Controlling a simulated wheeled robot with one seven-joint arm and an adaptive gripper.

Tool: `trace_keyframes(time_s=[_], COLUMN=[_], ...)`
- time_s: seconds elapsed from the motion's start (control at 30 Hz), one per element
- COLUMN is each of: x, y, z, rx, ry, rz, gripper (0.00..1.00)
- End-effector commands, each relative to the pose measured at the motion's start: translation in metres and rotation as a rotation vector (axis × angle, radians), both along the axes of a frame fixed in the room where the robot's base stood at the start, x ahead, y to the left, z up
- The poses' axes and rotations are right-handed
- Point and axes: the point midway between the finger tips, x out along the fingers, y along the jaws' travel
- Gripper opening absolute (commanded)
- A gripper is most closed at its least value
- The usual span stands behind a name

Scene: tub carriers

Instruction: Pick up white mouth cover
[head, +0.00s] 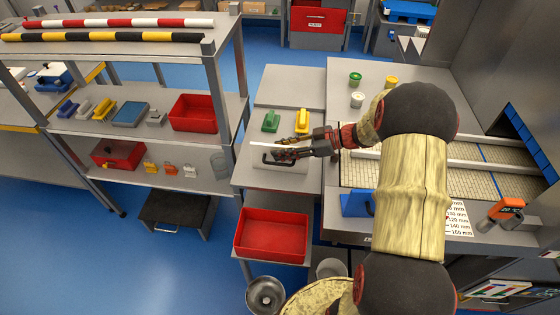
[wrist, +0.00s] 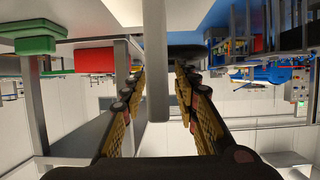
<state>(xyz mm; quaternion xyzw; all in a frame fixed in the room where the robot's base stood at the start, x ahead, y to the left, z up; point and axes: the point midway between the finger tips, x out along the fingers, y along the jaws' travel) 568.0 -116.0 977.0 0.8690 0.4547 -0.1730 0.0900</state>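A flat white piece (head: 292,167), which looks like the white mouth cover, lies on the grey bench below my gripper. A dark handle-like loop shows at its front edge. My gripper (head: 284,148) is just over its back part, fingers pointing left. In the wrist view my gripper (wrist: 158,98) has its two fingers apart. A pale grey bar (wrist: 158,60) stands between them with a narrow gap on each side. I cannot tell whether this bar belongs to the white piece. My fingers hide part of the white piece in the head view.
A green block (head: 271,121) and a yellow block (head: 302,122) stand just behind my gripper. Small green, white and yellow tubs stand further back. A red tub (head: 242,250) sits on the shelf below. A rack (head: 225,95) stands to the left.

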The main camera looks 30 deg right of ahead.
Motion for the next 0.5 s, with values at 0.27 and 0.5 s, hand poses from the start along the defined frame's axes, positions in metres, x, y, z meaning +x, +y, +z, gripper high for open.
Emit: trace_keyframes(time_s=[0.27, 0.5], x=[0.0049, 0.0048], y=[0.0070, 0.0069], z=[-0.0029, -0.0029], rx=[0.000, 0.000], ry=[0.000, 0.000], rz=[-0.001, 0.000], gripper=[0.30, 0.18])
